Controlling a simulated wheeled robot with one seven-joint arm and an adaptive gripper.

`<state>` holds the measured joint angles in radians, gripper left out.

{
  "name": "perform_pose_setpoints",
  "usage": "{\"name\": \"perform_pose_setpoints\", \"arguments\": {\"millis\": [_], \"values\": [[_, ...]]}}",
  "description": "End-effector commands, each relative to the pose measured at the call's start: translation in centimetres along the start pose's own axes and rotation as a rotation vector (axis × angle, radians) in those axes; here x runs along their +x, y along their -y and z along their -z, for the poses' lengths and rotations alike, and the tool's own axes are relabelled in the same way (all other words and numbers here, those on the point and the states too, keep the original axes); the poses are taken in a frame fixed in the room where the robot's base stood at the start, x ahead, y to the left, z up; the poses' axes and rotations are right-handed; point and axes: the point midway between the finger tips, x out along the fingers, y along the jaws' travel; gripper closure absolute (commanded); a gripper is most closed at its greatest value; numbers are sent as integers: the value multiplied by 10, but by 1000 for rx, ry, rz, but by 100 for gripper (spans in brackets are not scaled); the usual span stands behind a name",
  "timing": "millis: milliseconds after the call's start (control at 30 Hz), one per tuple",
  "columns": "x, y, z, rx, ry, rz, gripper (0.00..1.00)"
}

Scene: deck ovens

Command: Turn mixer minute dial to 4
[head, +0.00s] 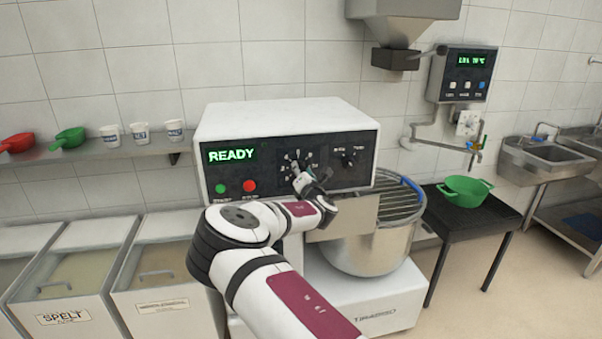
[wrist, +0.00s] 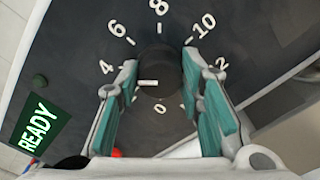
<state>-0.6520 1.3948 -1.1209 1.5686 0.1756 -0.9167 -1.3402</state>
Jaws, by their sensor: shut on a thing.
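The minute dial is a round black knob (wrist: 158,65) with a white pointer line, on the mixer's dark control panel (head: 215,172). In the wrist view the pointer points left, to the side between 0 and 4; my left finger covers part of the scale there. The 4, 6, 8, 10 and 0 show around the knob, and the 12 is partly covered. My gripper (wrist: 162,95) has its teal-padded fingers on either side of the knob, shut on it. In the head view my gripper (head: 301,178) covers part of the dial.
A green READY display (head: 232,155) and green (head: 220,188) and red (head: 249,186) buttons are left of the dial. A second knob (head: 348,158) is to its right. The mixer bowl (head: 370,250) with its wire guard stands below right.

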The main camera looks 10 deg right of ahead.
Motion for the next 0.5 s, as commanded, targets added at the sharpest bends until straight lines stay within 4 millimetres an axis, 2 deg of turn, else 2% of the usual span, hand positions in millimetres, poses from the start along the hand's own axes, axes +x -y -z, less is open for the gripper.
{"name": "perform_pose_setpoints", "arguments": {"millis": [467, 500], "values": [[0, 0, 0, -15, 1, 0, 94], [0, 0, 0, -15, 1, 0, 64]]}}
